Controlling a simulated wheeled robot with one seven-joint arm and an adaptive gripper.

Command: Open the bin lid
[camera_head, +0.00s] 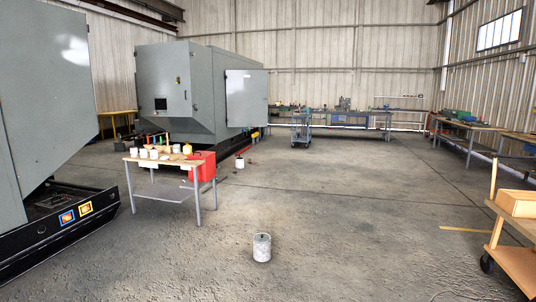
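A small whitish cylindrical container (262,248), which looks like a bin, stands upright on the concrete floor at the lower middle of the head view. A small dark spot shows on its top, like a knob on a closed lid; it is too small to be certain. A second, smaller white container (240,163) with a dark top stands on the floor farther back, beyond the small table. My gripper is not in view.
Large grey machines (165,90) fill the left side. A wooden cart (515,265) is at the right edge. The central floor is open.

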